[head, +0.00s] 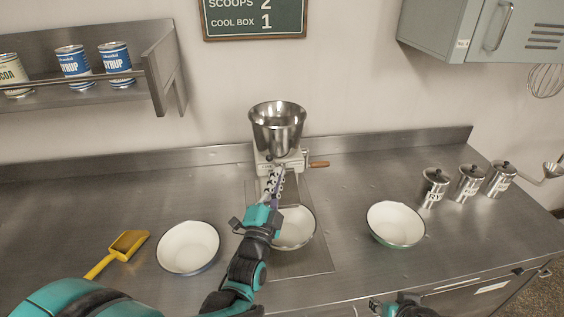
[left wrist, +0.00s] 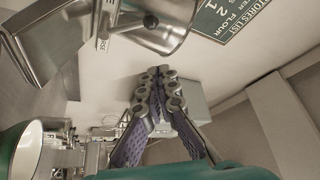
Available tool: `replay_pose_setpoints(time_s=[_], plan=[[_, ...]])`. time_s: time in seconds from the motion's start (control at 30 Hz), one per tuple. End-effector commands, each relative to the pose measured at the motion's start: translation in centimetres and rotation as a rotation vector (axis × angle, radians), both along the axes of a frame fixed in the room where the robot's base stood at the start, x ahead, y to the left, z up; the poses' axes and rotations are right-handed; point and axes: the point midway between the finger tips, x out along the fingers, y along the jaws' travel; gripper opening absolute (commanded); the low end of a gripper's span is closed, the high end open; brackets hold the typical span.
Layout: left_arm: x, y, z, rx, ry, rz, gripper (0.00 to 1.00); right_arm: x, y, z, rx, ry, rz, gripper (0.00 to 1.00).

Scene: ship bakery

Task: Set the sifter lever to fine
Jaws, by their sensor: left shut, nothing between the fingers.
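The sifter (head: 277,127) has a shiny metal hopper on a pale body and stands against the back wall, with a wooden handle (head: 319,164) sticking out to its right. My left gripper (head: 276,174) is shut and empty in front of the sifter body, covering part of it; whether it touches I cannot tell. In the left wrist view my fingers (left wrist: 155,75) are together. That view also shows the tilted sifter (left wrist: 50,40) with a label ending in "RSE". Only part of my right gripper (head: 385,308) shows at the bottom edge.
A white bowl (head: 297,229) sits below the sifter, partly behind my left gripper. Other bowls stand left (head: 188,247) and right (head: 396,224). A yellow scoop (head: 127,246) lies far left. Lidded metal canisters (head: 434,186) stand at right. The counter between right bowl and sifter is clear.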

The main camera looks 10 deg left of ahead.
Motion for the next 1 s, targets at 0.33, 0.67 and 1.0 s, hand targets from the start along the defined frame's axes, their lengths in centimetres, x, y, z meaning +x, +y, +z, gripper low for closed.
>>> replay_pose_setpoints(time_s=[0.33,0.67,1.0], plan=[[-2.5,0.1,-0.8,0.0,-0.001,-0.001,0.0,0.0,0.0,0.1,0.0,0.0,0.0,0.4],[-2.5,0.1,-0.8,0.0,-0.001,-0.001,0.0,0.0,0.0,0.1,0.0,0.0,0.0,0.4],[-3.0,0.8,-3.6,-0.175,0.279,-0.051,0.0,0.0,0.0,0.1,0.0,0.0,0.0,0.4]])
